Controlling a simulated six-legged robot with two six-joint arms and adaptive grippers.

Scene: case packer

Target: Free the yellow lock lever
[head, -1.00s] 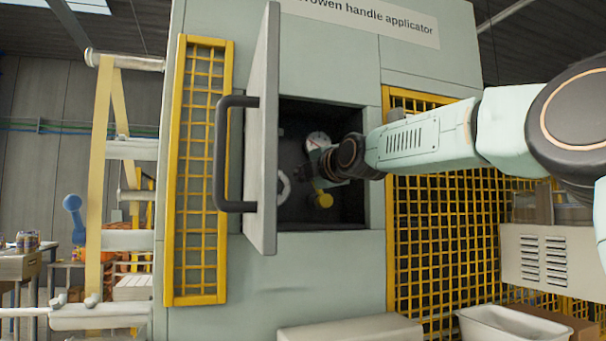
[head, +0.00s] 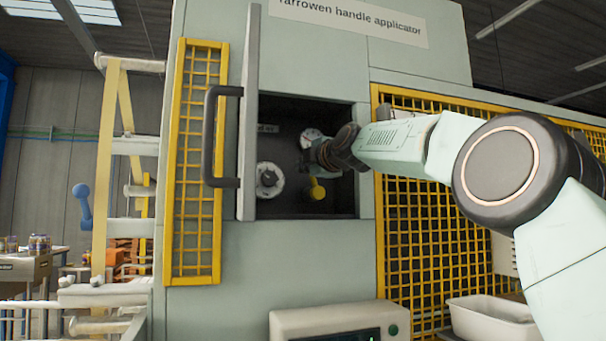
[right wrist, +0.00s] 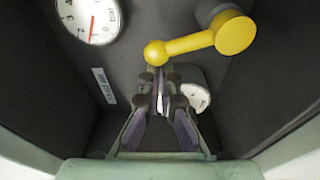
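The yellow lock lever (head: 317,189) is inside the dark, open compartment of the machine, below my right gripper (head: 318,156). In the right wrist view, the lever (right wrist: 195,43) runs from a large round end at the upper right to a smaller ball end near the middle. The right gripper (right wrist: 160,80) has its fingers drawn together, with nothing seen between them. Its tips appear just below the ball end in the picture; whether they touch it I cannot tell. My left gripper is not in view.
The grey door (head: 250,120) with a black handle (head: 210,135) stands open left of the compartment. Inside are a gauge (head: 311,137) and a white round dial (head: 269,180). Compartment walls lie close around my gripper. A yellow mesh guard (head: 430,220) stands at the right.

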